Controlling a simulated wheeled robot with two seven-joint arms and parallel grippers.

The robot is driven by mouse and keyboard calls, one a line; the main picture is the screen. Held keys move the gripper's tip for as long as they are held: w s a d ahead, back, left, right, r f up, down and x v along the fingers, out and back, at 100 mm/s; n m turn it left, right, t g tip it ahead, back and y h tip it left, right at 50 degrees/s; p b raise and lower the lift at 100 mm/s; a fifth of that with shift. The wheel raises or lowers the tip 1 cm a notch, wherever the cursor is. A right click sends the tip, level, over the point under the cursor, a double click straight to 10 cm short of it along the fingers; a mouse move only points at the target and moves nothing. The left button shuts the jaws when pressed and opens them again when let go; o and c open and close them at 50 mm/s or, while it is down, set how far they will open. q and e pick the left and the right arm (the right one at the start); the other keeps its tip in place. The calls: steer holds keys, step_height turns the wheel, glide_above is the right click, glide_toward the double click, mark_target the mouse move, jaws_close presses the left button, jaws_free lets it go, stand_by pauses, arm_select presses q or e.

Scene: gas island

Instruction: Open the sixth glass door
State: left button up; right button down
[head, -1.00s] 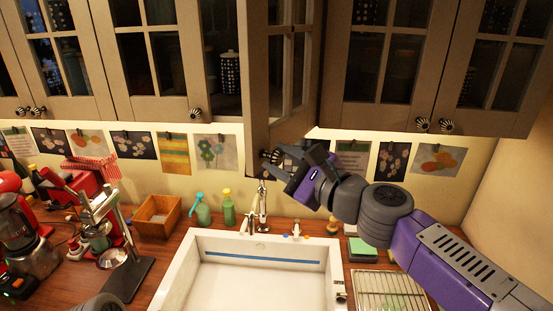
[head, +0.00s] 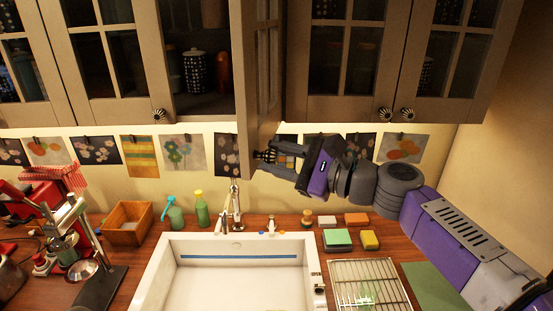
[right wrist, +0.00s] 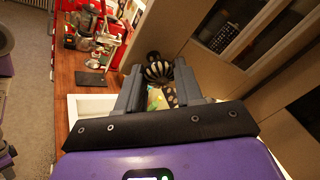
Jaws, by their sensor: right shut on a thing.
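The glass door (head: 246,85) stands swung out from the upper cabinet and shows nearly edge-on in the head view. The cabinet opening to its left shows a dark dotted jar (head: 195,72) on a shelf. My right gripper (head: 272,158) is at the door's lower corner, shut on its striped round knob (head: 262,155). In the right wrist view the knob (right wrist: 158,70) sits at the fingertips (right wrist: 160,80), and the door panel is partly hidden by the gripper. My left gripper is not in view.
Closed glass doors flank the open one, including a pair (head: 345,60) at right. Below are a white sink (head: 170,250) with a faucet (head: 234,205), bottles (head: 202,210), a wooden box (head: 128,225), sponges (head: 370,240) and a wire rack (head: 368,285).

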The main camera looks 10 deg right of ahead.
steer(key=shift+w+d+r, duration=0.2)
steer(key=shift+d+r, duration=0.15)
steer(key=shift+d, duration=0.1)
steer(key=c, duration=1)
jaws_free()
steer(key=shift+w, duration=0.1)
steer(key=shift+o, duration=1.1)
steer(key=shift+w+f, duration=0.15)
steer(key=shift+w, duration=0.05)
steer(key=shift+f, duration=0.1)
steer(key=shift+a, duration=0.15)
steer(key=b+v, duration=0.1)
steer(key=v, duration=0.6)
steer(key=shift+s, duration=0.2)
